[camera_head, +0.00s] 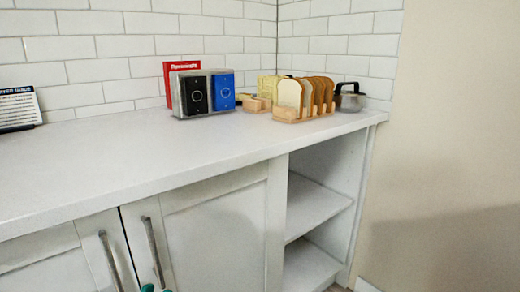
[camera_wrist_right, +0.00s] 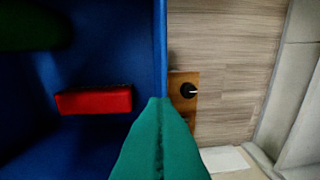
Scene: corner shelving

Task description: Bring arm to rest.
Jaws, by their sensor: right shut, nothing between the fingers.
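My right gripper (camera_wrist_right: 159,103) shows in the right wrist view as teal fingers pressed together, with a dark seam between them. It is shut and holds nothing. The tips overlap the rim of a blue bin (camera_wrist_right: 159,45) in that view; I cannot tell if they touch it. In the head view, small teal tips (camera_head: 148,288) show at the bottom edge, in front of the cabinet doors. They are cut off by the frame, and I cannot tell which gripper they belong to or how they stand.
A red box (camera_wrist_right: 95,100) lies inside the blue bin. Wood floor (camera_wrist_right: 225,70) lies beside it. The white counter (camera_head: 120,150) has a toast rack (camera_head: 300,115) and boxed items (camera_head: 194,95) at its back corner. Its front part is clear. Open shelves (camera_head: 312,205) are below.

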